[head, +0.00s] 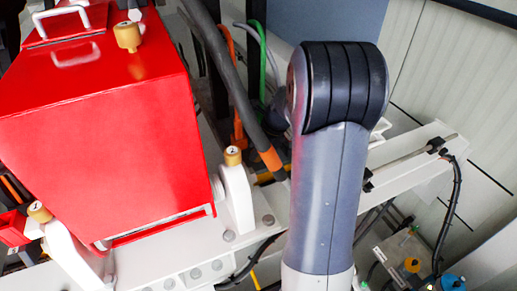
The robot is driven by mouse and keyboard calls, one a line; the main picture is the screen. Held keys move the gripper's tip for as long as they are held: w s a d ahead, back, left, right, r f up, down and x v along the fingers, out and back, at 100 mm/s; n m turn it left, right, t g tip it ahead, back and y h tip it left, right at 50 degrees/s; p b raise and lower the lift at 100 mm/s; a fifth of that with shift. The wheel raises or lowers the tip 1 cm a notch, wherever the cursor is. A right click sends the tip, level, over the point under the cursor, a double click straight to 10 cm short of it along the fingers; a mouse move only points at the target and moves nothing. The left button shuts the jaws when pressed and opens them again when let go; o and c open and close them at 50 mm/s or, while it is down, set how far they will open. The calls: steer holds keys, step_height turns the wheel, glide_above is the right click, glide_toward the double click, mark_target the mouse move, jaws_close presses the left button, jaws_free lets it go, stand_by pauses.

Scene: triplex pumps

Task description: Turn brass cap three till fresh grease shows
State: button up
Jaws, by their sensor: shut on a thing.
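One brass cap (128,37) stands on top of the red pump housing (95,120). A second brass cap (233,157) sits on a white upright bracket (237,198) at the housing's right side. Another brass cap (40,213) sits on a white bracket (70,250) at the lower left. I cannot tell which of them is cap three, and no fresh grease can be made out. My gripper is not in the head view; only my grey arm shows, right of the housing, and it hides what lies behind it.
A white beam (410,160) with a rail runs behind my arm to the right. A dark hose with an orange band (270,159) slopes down beside the housing. Black cable (452,205) hangs at the right. Blue and yellow caps (449,282) show at the lower right.

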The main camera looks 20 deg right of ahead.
steer(key=shift+m+t+h, duration=0.3)
steer(key=shift+m+h, duration=0.1)
steer(key=shift+m, duration=0.8)
steer(key=o, duration=1)
steer(key=b+v, duration=0.1)
steer(key=v, duration=0.9)
steer(key=shift+s+r, duration=0.1)
steer(key=shift+r, duration=0.3)
